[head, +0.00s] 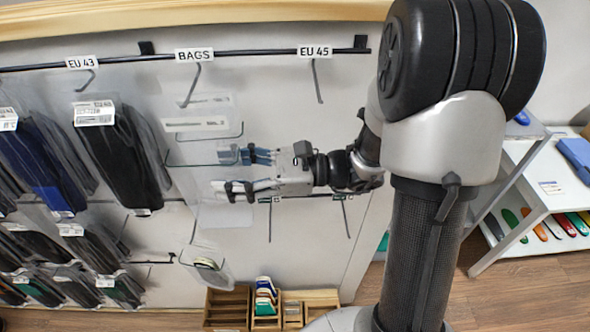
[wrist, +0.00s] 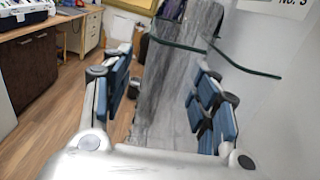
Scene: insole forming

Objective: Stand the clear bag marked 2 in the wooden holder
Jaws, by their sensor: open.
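Clear bags (head: 208,112) hang below the BAGS sign on the wall rack; I cannot read a number 2 on any of them. My gripper (head: 228,172) is open, reaching in from the right, with its fingers level with the clear bags. In the wrist view my gripper (wrist: 160,95) shows two apart fingers with blue pads. A clear, streaky bag sheet (wrist: 165,95) shows between them, and I cannot tell whether they touch it. The wooden holder (head: 228,300) stands low, below the rack, with several compartments.
Packed dark insoles (head: 130,165) hang on hooks to the left. A small clear bag with a dark item (head: 208,265) hangs above the holder. Coloured cards (head: 265,297) stand in one holder compartment. A white shelf unit (head: 520,215) is at the right. Empty hooks jut out below EU 45.

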